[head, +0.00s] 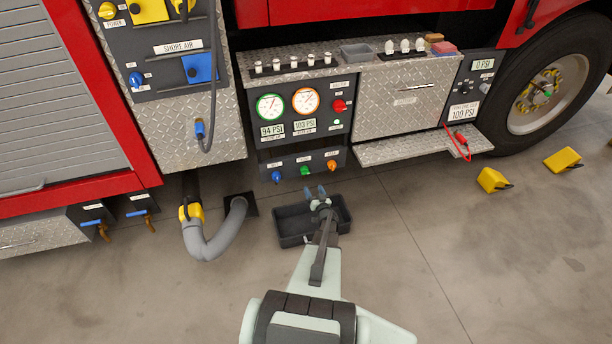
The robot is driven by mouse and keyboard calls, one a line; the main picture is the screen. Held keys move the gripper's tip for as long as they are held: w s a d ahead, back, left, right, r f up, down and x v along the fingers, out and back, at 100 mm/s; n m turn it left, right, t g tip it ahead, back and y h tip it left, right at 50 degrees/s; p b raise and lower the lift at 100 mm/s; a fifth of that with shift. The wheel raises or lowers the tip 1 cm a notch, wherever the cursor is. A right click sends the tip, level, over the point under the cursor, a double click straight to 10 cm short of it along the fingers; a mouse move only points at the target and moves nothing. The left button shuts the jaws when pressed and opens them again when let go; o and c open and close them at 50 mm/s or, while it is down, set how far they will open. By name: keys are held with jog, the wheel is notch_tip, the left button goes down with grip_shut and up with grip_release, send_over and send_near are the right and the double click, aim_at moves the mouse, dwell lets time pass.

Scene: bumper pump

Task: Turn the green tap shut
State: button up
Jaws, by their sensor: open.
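The green tap (304,169) is the middle one of three small taps in a row under the gauge panel, low on the truck's side. A blue tap (277,175) is to its left and an orange tap (331,164) to its right. The exact angle of the green handle is too small to tell. My gripper (315,191) is open, with its two bluish fingertips pointing toward the taps. In the picture it is just below and slightly right of the green tap. The fingers appear empty and apart from it.
A black tray (285,240) lies on the floor beneath my gripper. A grey hose (205,245) with a yellow coupling is to the left. The gauge panel (310,120) is above the taps, and a metal step (410,150) juts out at right. Open floor lies in front.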

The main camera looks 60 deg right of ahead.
aim_at(306, 174)
jog(key=x, duration=1.1)
jog(key=shift+w+d, duration=0.25)
jog(key=shift+w, duration=0.05)
jog(key=c, duration=1)
jog(key=shift+s, duration=0.1)
